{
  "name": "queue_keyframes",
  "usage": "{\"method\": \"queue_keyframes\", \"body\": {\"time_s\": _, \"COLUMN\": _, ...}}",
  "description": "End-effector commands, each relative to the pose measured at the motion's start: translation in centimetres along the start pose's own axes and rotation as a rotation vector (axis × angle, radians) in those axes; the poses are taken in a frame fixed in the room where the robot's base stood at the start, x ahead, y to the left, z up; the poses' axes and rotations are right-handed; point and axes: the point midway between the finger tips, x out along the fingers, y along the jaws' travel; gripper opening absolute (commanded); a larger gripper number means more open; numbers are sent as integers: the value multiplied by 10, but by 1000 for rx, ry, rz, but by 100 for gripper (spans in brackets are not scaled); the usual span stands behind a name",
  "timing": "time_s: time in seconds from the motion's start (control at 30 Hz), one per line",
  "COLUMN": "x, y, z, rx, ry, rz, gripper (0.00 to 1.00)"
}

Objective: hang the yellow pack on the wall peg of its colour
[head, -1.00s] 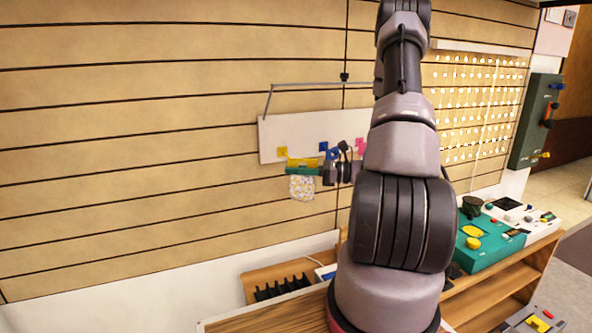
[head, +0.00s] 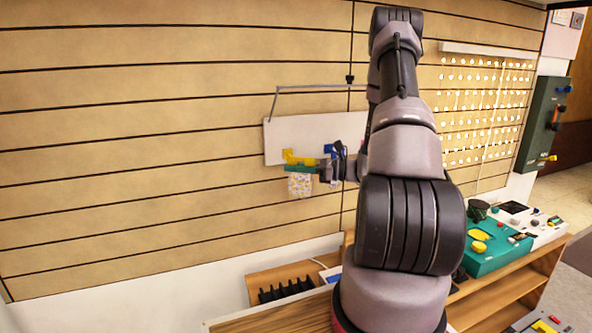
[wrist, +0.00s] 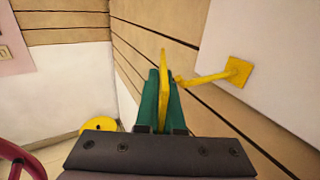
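The yellow pack has a yellow header (head: 305,161) and a pale patterned bag (head: 300,186) hanging below it in the head view. My gripper (head: 303,169) has green fingers closed on the header, close in front of the white wall board. In the wrist view the header (wrist: 164,85) stands edge-on between the fingers of my gripper (wrist: 163,100). The yellow peg (head: 287,154) is on the board, just left of the header. In the wrist view this peg (wrist: 205,77) reaches from its square plate to beside the header. I cannot tell whether its tip touches or enters the header.
A blue peg (head: 329,149) is on the white board (head: 275,135), right of the yellow one. My arm hides the board's right side. Below are a wooden shelf (head: 275,318), a black rack (head: 285,290) and a teal box (head: 490,255).

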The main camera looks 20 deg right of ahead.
Motion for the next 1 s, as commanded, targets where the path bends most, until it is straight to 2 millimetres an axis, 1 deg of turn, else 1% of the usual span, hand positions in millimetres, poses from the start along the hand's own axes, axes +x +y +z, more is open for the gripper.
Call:
{"method": "queue_keyframes", "body": {"time_s": 0.03, "x": 2, "y": -5, "z": 1, "rx": -3, "ry": -3, "rz": -4, "gripper": 0}}
{"method": "queue_keyframes", "body": {"time_s": 0.2, "x": 8, "y": -16, "z": 2, "rx": -7, "ry": -7, "rz": -7, "gripper": 0}}
{"method": "queue_keyframes", "body": {"time_s": 0.6, "x": 21, "y": -37, "z": 5, "rx": -11, "ry": -12, "rz": -7, "gripper": 0}}
{"method": "queue_keyframes", "body": {"time_s": 0.8, "x": 26, "y": -45, "z": 1, "rx": -11, "ry": -12, "rz": -7, "gripper": 0}}
{"method": "queue_keyframes", "body": {"time_s": 1.0, "x": 28, "y": -49, "z": -4, "rx": -9, "ry": -10, "rz": -7, "gripper": 0}}
